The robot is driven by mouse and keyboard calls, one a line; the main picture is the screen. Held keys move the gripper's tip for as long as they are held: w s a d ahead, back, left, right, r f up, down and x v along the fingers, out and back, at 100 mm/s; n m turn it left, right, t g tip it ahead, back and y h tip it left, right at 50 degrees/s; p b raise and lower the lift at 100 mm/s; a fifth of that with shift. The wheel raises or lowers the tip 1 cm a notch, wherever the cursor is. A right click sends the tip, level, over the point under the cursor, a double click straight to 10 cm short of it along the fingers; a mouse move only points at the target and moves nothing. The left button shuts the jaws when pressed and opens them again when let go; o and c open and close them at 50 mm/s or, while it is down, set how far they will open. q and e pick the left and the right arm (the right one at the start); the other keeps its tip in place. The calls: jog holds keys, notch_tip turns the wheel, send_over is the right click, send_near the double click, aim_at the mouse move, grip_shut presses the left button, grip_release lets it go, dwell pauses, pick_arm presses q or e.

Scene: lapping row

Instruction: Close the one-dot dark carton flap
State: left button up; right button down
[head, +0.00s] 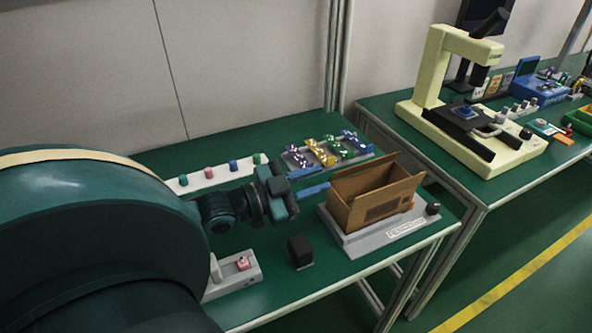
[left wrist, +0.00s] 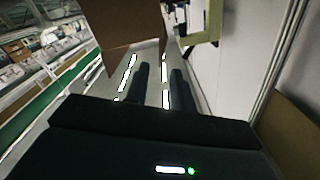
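A brown carton (head: 372,212) stands open at the top on a grey fixture (head: 352,240). Its flaps stand up around the opening, and one raised flap (head: 410,185) is at its right end. I cannot make out any dots on the flaps. My left gripper (head: 320,188) is just left of the carton, near rim height, its blue fingers pointing right. In the left wrist view the two dark fingers (left wrist: 160,75) are apart with nothing between them. Brown carton panels (left wrist: 133,22) show above the fingers and at the lower right. My right gripper is not in view.
A small black block (head: 300,251) and a grey box with a pink button (head: 240,266) are on the green table in front. A white strip with coloured knobs (head: 210,176) and a tray of coloured parts (head: 325,153) lie behind. A cream microscope (head: 450,110) stands on the right table.

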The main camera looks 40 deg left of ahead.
pick_arm(q)
jog(key=shift+v, duration=1.85)
